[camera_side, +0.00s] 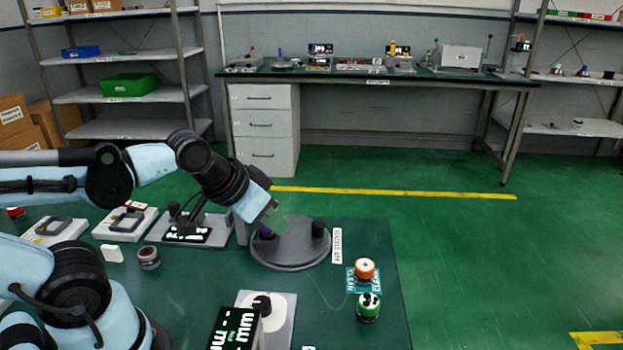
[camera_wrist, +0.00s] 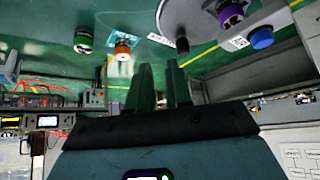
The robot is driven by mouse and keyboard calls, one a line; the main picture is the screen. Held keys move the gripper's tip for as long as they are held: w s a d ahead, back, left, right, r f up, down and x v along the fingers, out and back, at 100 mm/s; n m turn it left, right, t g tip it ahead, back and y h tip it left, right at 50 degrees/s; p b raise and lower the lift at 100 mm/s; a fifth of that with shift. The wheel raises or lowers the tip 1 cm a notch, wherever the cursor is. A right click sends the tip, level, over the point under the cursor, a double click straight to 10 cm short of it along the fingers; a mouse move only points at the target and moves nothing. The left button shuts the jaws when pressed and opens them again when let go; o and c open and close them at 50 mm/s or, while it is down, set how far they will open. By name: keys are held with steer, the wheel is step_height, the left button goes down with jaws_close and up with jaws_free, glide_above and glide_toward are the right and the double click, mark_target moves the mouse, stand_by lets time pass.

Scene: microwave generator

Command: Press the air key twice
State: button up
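A round dark grey disc base (camera_side: 290,255) stands on the green table with a black post (camera_side: 319,236) and a purple knob (camera_side: 265,232). A white label (camera_side: 337,246) stands beside it, but I cannot read it surely, and I cannot tell which part is the air key. My gripper (camera_side: 274,217) is above the disc's left rear part, close to the purple knob; contact is unclear. In the wrist view its two green fingers (camera_wrist: 158,66) are apart with nothing between them. There the purple knob (camera_wrist: 230,14) and a blue knob (camera_wrist: 262,37) lie right of the fingers.
An orange-topped knob (camera_side: 364,268) and a green knob (camera_side: 368,306) stand at the table's right. A grey plate with a black knob (camera_side: 263,304) and a dark sign (camera_side: 234,329) are at the front. A mechanism on a grey plate (camera_side: 180,239) and white plates (camera_side: 125,224) stand left.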

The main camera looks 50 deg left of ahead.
jaws_close()
stand_by(1.0)
